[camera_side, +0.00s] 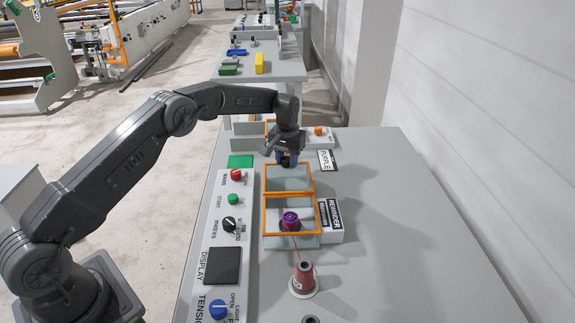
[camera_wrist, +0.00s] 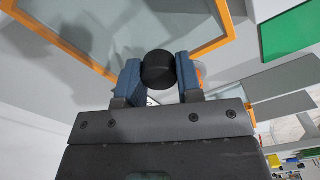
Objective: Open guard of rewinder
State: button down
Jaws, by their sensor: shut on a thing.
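The rewinder's guard (camera_side: 312,178) has clear panels in orange frames. One framed section surrounds a purple bobbin (camera_side: 290,220), and another extends from it towards my gripper (camera_side: 287,161). In the wrist view, the blue-padded fingers are shut on a round black knob (camera_wrist: 158,68), one finger on each side. The guard's orange frame (camera_wrist: 205,50) runs just beyond the knob in that view. In the side view the fingertips are at the far edge of the guard, and the knob is hidden there. I cannot tell exactly how far the guard is tilted.
A control panel (camera_side: 240,255) with red, green, black and blue knobs runs along the left of the guard. A reddish thread cone (camera_side: 303,279) stands nearer the camera. A REWINDER label (camera_side: 330,214) is at the right. The bench (camera_side: 400,240) is clear farther right.

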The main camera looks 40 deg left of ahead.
jog(key=shift+w+r, duration=0.1)
jog(key=c, duration=0.8)
grip_release()
jog(key=shift+a, duration=0.1)
jog(key=shift+r, duration=6.85)
